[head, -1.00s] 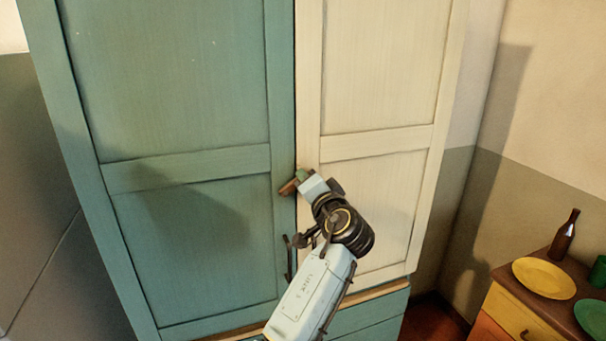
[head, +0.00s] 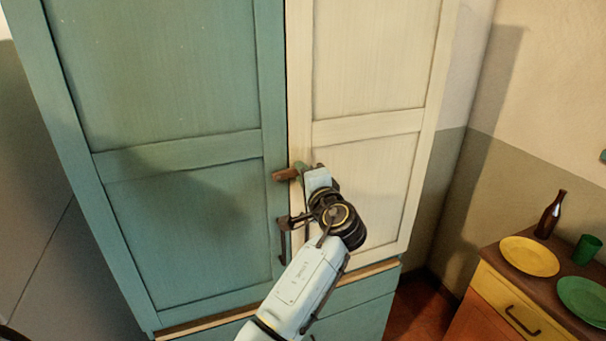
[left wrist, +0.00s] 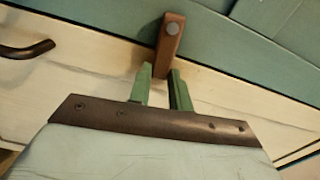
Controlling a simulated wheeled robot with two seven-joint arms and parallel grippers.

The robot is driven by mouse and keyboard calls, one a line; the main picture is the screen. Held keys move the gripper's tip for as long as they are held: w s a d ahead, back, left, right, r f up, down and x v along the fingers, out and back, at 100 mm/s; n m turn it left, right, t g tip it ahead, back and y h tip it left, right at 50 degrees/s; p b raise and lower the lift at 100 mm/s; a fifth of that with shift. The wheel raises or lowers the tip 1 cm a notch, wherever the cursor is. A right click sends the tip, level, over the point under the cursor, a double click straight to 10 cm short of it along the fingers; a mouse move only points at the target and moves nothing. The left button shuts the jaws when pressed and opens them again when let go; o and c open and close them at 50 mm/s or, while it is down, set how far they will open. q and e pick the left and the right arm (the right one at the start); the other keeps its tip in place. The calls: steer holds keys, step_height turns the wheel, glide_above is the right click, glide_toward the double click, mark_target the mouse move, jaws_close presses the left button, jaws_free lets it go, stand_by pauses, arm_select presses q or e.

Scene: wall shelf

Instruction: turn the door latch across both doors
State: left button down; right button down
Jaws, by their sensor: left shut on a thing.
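The door latch (head: 284,175) is a short brown wooden bar, pinned by a round grey screw to the teal door (head: 190,225). It lies nearly level and its free end reaches over the seam onto the cream door (head: 365,190). In the left wrist view the latch (left wrist: 170,43) runs from the screw down to my green fingertips. My left gripper (head: 302,171) is shut on its free end; it also shows in the left wrist view (left wrist: 161,82). The gripper partly hides that end in the head view. My right gripper is not in view.
A dark handle (head: 282,242) stands out from the teal door below the latch; another handle (left wrist: 25,50) is on the cream door in the left wrist view. At right, a low cabinet (head: 500,300) holds a yellow plate (head: 530,256), green plate (head: 583,298), green cup (head: 587,249) and brown bottle (head: 550,215).

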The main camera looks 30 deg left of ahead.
arm_select(q)
steer(key=c, duration=1.3)
jaws_free()
steer(key=b+v, duration=0.3)
steer(key=v, duration=1)
steer(key=shift+s+d+b, duration=0.15)
steer(key=shift+d+b, duration=0.05)
steer(key=shift+b, duration=0.2)
steer(key=shift+f, duration=0.1)
